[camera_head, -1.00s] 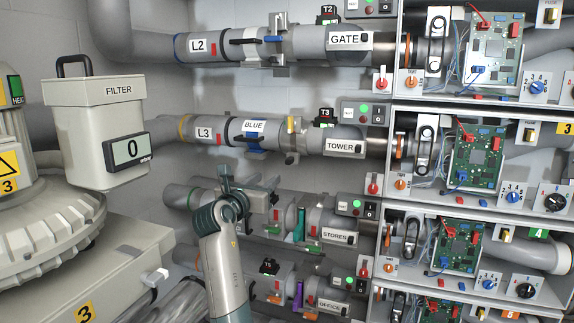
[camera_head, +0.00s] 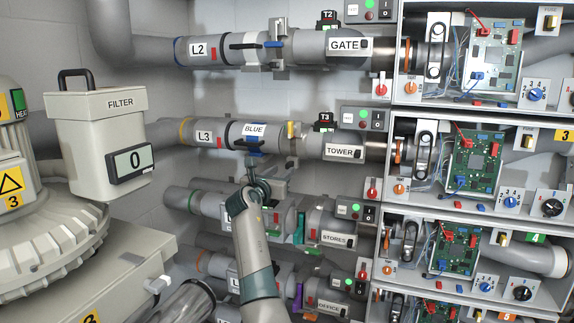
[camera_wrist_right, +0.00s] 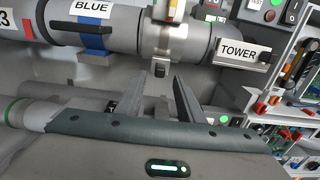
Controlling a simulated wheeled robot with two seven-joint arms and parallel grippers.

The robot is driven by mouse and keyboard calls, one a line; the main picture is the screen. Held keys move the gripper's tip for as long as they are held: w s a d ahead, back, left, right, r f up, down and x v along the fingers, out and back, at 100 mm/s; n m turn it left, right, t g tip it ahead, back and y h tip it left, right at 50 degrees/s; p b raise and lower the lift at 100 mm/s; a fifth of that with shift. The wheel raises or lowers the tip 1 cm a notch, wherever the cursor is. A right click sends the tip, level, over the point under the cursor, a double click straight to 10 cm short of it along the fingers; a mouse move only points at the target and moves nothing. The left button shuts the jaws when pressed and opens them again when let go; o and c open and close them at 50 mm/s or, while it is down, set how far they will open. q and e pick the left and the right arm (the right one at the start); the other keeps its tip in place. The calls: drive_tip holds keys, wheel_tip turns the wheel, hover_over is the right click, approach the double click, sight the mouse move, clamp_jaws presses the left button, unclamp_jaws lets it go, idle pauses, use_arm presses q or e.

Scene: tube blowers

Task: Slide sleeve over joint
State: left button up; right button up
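A grey sleeve labelled BLUE (camera_head: 236,133) sits around the L3 pipe (camera_head: 190,129), with a blue strap and a dark grip below its label. It also shows in the wrist view (camera_wrist_right: 123,28). To its right is a metal collar with a yellow lever (camera_head: 292,131), beside the TOWER pipe (camera_head: 312,141). In the wrist view the collar (camera_wrist_right: 168,40) has a small dark latch hanging beneath. My right gripper (camera_wrist_right: 152,88) is open and empty, its two fingers apart below the pipe and collar. In the head view it (camera_head: 254,176) is just below the sleeve. My left gripper is out of view.
The L2 to GATE pipe (camera_head: 315,47) runs above. The STORES pipe (camera_head: 323,230) and OFFICE pipe (camera_head: 325,300) run below. Open cabinets with circuit boards (camera_head: 473,160) stand right. The FILTER box (camera_head: 100,130) stands left.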

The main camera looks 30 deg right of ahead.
sight(287, 166)
drive_tip(key=shift+p+x, duration=0.4)
drive_tip(key=shift+x, duration=2.35)
clamp_jaws()
